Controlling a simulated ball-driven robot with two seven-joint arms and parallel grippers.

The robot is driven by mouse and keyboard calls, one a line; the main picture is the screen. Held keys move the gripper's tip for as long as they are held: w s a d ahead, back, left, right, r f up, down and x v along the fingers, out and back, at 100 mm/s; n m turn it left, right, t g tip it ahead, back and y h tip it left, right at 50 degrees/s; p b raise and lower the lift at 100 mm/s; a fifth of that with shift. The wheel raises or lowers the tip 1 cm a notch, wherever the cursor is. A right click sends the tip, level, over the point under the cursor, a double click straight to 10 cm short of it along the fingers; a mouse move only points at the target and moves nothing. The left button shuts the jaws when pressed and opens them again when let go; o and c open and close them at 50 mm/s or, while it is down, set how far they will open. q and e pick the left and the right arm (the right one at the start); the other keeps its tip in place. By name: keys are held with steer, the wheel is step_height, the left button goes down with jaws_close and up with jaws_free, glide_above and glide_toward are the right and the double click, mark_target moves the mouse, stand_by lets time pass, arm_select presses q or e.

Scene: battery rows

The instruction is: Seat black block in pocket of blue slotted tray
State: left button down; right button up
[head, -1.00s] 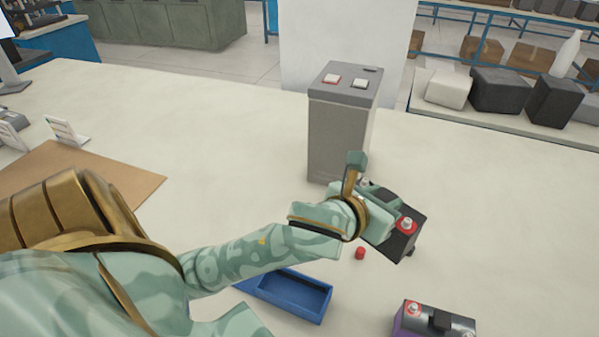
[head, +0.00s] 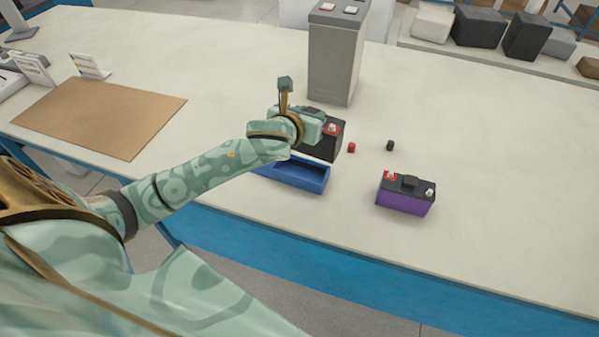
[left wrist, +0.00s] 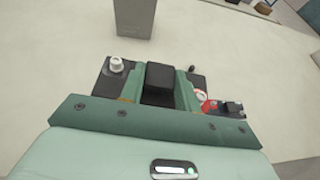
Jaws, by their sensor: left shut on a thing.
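The black block (head: 328,147) is a battery-like box with a red-ringed terminal on top. My left gripper (head: 314,122) is shut on it; in the left wrist view the fingers (left wrist: 160,88) clasp the raised black middle of the block (left wrist: 112,84). The blue slotted tray (head: 303,181) lies on the table, with an empty-looking pocket showing at its right end. The block appears just behind the tray, and its height above the table is hard to judge. My gripper and forearm hide part of the block and the tray's left part. My right gripper is not in view.
A purple battery (head: 405,200) stands right of the tray. A small red cap (head: 351,147) and a black cap (head: 390,145) lie near the block. A tall grey box (head: 335,60) stands behind. A brown mat (head: 98,115) lies left.

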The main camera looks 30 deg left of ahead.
arm_select(q)
steer(key=shift+n+y, duration=0.3)
steer(key=shift+y, duration=0.1)
steer(key=w+a, duration=0.2)
steer(key=a, duration=0.2)
steer(key=shift+w+a, duration=0.25)
steer(key=shift+w, duration=0.15)
step_height(320, 180, down, 11)
steer(key=b, duration=0.3)
steer(key=shift+f+b, duration=0.1)
steer(key=shift+b, duration=0.2)
steer(key=shift+f+b, duration=0.3)
steer(key=shift+f, duration=0.5)
step_height(320, 180, down, 5)
steer(key=shift+f+b, duration=0.15)
steer(key=shift+b, duration=0.9)
steer(key=c, duration=1.2)
jaws_free()
steer(key=shift+s, duration=0.2)
steer(key=shift+o, duration=0.9)
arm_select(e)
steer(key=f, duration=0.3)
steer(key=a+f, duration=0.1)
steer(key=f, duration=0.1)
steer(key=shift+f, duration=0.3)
